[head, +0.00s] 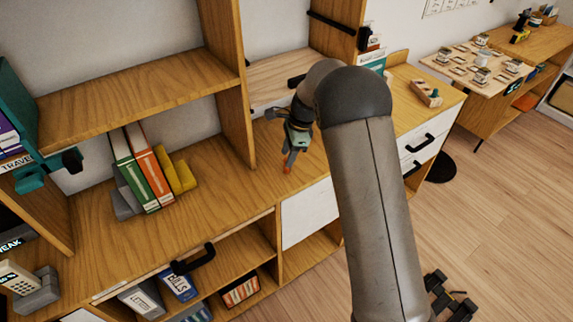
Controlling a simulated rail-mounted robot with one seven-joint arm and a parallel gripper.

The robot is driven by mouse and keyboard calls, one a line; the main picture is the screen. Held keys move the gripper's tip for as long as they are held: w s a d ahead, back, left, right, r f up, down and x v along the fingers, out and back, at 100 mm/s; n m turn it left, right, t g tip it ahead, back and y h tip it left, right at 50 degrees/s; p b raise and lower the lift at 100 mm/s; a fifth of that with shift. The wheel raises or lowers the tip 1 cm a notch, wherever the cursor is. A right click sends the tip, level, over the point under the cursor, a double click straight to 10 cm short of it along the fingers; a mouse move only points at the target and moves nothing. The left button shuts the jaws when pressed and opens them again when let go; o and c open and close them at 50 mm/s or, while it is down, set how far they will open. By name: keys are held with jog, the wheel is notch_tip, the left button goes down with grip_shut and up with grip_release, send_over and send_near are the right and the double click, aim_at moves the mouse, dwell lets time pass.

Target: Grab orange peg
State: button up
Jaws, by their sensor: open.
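My gripper (288,164) hangs over the wooden counter left of my arm, fingers pointing down. It is open, and orange shows at its fingertips. I cannot tell whether that orange is part of the fingers or a separate thing. A small wooden block (424,98) lies on top of the cabinet to the right of my arm. A small orange-red piece (435,93) shows at its right side, perhaps the orange peg. It is too small to be sure. My gripper is well to the left of that block.
Green, orange and yellow books (152,168) stand on the counter (230,200) to the left. The white drawer cabinet (425,140) has black handles. A low table (465,60) with several small items stands back right.

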jog(key=shift+x, duration=1.5)
jog(key=shift+d, duration=0.1)
grip_shut()
jog(key=shift+r, duration=0.15)
